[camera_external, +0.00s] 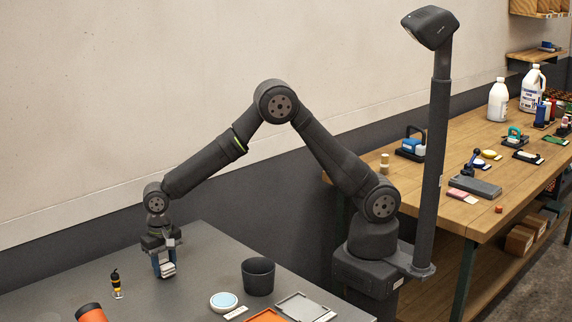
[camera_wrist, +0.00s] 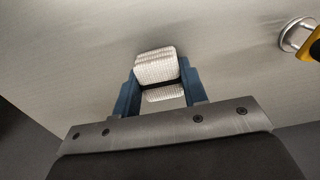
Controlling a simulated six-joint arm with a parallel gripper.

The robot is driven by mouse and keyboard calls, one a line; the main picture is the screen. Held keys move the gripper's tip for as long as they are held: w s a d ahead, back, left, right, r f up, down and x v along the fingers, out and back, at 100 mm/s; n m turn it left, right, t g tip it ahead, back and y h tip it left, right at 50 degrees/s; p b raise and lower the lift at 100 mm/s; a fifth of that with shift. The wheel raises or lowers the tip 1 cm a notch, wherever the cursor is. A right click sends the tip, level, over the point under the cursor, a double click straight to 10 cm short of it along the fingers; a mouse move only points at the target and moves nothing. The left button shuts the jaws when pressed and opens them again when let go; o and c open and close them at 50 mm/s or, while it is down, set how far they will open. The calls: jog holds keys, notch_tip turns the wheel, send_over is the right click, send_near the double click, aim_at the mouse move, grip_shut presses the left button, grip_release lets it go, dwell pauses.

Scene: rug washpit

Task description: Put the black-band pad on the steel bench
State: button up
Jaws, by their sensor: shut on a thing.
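The black-band pad (camera_wrist: 157,66), white and ribbed with a dark band across it, sits between the blue fingers of my gripper (camera_wrist: 158,92) in the wrist view. My gripper is shut on it. In the outside view the pale pad (camera_external: 168,270) shows at the tips of my gripper (camera_external: 163,263), low over the grey steel bench (camera_external: 208,255). I cannot tell whether the pad touches the bench top. The bench also fills the background of the wrist view (camera_wrist: 85,70).
A crowded wooden table (camera_external: 420,185) stands at right.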

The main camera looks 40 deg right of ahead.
aim_at(165, 263)
jog(key=shift+f, duration=0.25)
jog(key=o, duration=0.9)
jog(key=shift+o, duration=0.2)
notch_tip(165, 263, up, 12)
jog(key=shift+r, duration=0.15)
notch_tip(165, 263, down, 12)
jog(key=shift+f, duration=0.1)
jog(key=shift+r, duration=2)
